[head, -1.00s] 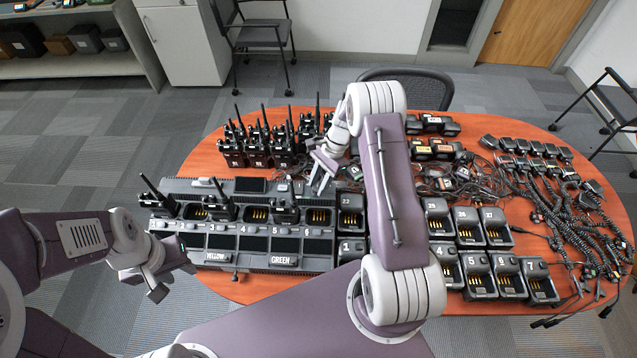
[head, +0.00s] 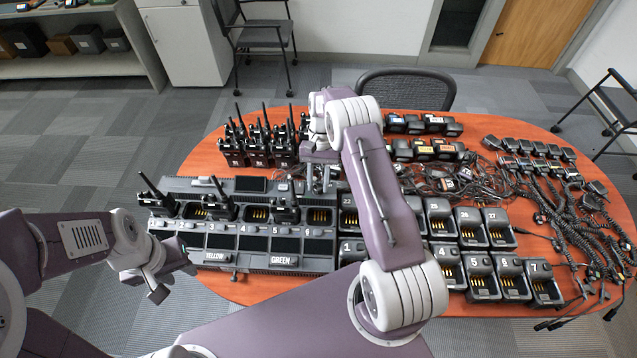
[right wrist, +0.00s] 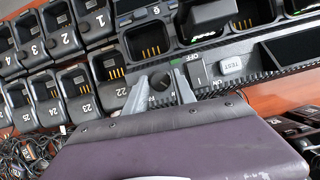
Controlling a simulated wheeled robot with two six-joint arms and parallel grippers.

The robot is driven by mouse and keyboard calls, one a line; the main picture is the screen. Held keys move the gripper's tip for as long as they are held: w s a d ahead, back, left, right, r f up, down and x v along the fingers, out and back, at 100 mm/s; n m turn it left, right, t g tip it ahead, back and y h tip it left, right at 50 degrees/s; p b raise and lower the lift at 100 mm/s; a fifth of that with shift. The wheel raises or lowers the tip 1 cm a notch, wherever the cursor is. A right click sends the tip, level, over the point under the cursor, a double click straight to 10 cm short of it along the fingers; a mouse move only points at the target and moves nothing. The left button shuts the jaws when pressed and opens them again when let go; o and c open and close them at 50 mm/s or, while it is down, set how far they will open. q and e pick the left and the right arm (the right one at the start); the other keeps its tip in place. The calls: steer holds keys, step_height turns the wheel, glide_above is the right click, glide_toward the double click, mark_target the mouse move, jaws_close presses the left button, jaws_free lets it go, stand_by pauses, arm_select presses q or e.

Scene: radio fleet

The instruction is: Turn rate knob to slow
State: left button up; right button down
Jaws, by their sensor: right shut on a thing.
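In the head view my right gripper (head: 322,178) is at the charger's back edge and the knob is hidden. My left gripper (head: 172,277) is open and empty, off the charger's left front corner.
A power switch (right wrist: 198,74) marked OFF and ON and a TEST button (right wrist: 231,64) lie beside the knob. Radios (head: 258,150) stand behind the charger. Single chargers (head: 480,275) and tangled cables (head: 460,180) fill the table's right side.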

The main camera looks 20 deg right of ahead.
steer(key=shift+w+n, duration=0.1)
steer(key=shift+n, duration=0.4)
steer(key=c, duration=1)
jaws_free()
steer(key=shift+c, duration=0.2)
steer(key=b+v, duration=0.1)
steer(key=v, duration=0.8)
steer(key=shift+a, duration=0.1)
